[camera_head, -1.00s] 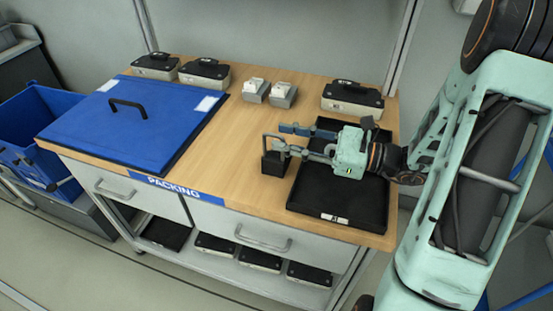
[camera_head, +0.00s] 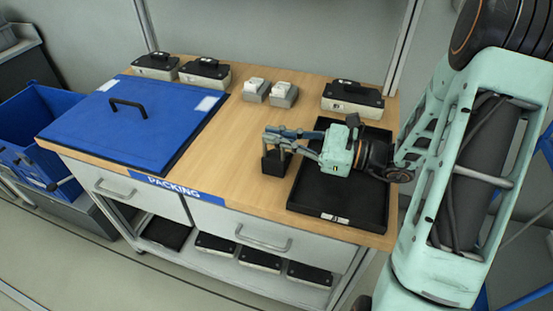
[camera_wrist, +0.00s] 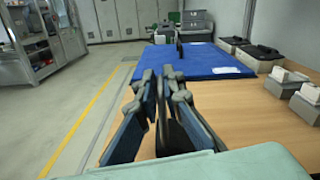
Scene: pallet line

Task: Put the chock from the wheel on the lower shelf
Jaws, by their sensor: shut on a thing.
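The chock (camera_head: 274,164) is a small black block with a thin upright handle. It stands at the front of the wooden bench top (camera_head: 238,148), left of a black tray. My gripper (camera_head: 278,138) is shut on the chock's upper part, which the fingers partly hide. In the wrist view, a dark part of the chock (camera_wrist: 177,138) shows between the closed fingers (camera_wrist: 166,85). The lower shelf (camera_head: 215,262) runs under the bench drawers. No wheel can be made out.
The black tray (camera_head: 325,212) lies under my wrist. A blue lid with a handle (camera_head: 130,120) covers the left of the bench. Boxes line the back, including one at right (camera_head: 352,107). Several black-topped boxes (camera_head: 260,262) and a dark tray (camera_head: 165,235) occupy the lower shelf.

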